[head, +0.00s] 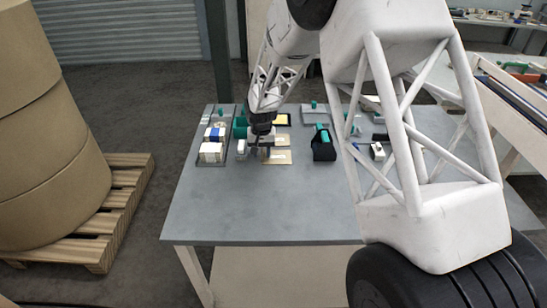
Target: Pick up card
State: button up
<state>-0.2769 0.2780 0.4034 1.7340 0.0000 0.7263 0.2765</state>
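Flat tan card-like pieces lie on the grey table (225,219). The nearest one (283,158) has a pale patch on it. Another tan piece (285,141) lies just behind it, and a yellow piece with a dark edge (283,119) lies farther back. I cannot tell which of them is the card. My gripper (262,153) points down at the left side of the nearest tan piece. It is small and dark here, so its finger opening and any contact are unclear.
White and blue boxes (211,150) stand in a dark tray to the left. A green item (241,128) is close behind my gripper. A black and green holder (322,146) stands to the right. The table's front is clear. My arm hides part of the right side.

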grip_shut()
jog(key=shift+r, duration=0.15)
dwell(0.4)
jog(key=shift+r, duration=0.55)
jog(key=shift+s+d+r, duration=0.1)
jog(key=shift+s+r, duration=0.1)
jog(key=shift+r, duration=0.4)
jog(key=shift+s+r, duration=0.15)
jog(key=shift+r, duration=0.4)
jog(key=s+d, duration=0.1)
jog(key=s, duration=0.4)
jog(key=s+d+r, duration=0.1)
jog(key=s, duration=0.3)
jog(key=s+d, duration=0.2)
jog(key=s, duration=0.3)
jog(key=shift+s+r, duration=0.15)
jog(key=shift+s, duration=0.2)
jog(key=shift+w, duration=0.1)
